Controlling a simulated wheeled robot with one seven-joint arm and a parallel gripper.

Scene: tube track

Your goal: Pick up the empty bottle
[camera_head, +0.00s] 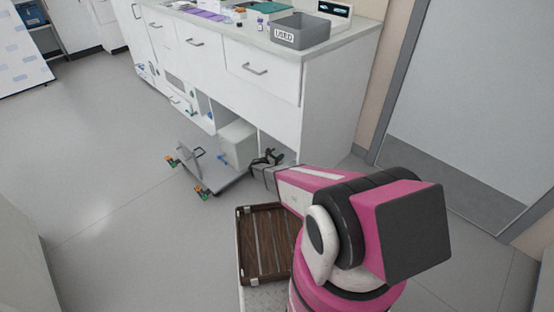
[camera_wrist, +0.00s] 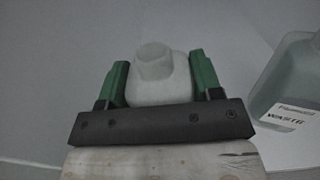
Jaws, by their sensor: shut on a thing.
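In the wrist view, a white bottle (camera_wrist: 160,78) with a faceted cap stands between the two green fingers of my gripper (camera_wrist: 159,65). My gripper is shut on it, one finger at each side. The lower part of the bottle is hidden behind the dark gripper bar. In the head view, my gripper (camera_head: 268,158) reaches down toward the low opening under the counter. The bottle in it cannot be made out there.
A translucent container (camera_wrist: 287,85) with a printed label is close on the right in the wrist view. The counter (camera_head: 335,85) overhangs. Open floor (camera_head: 90,180) lies left.

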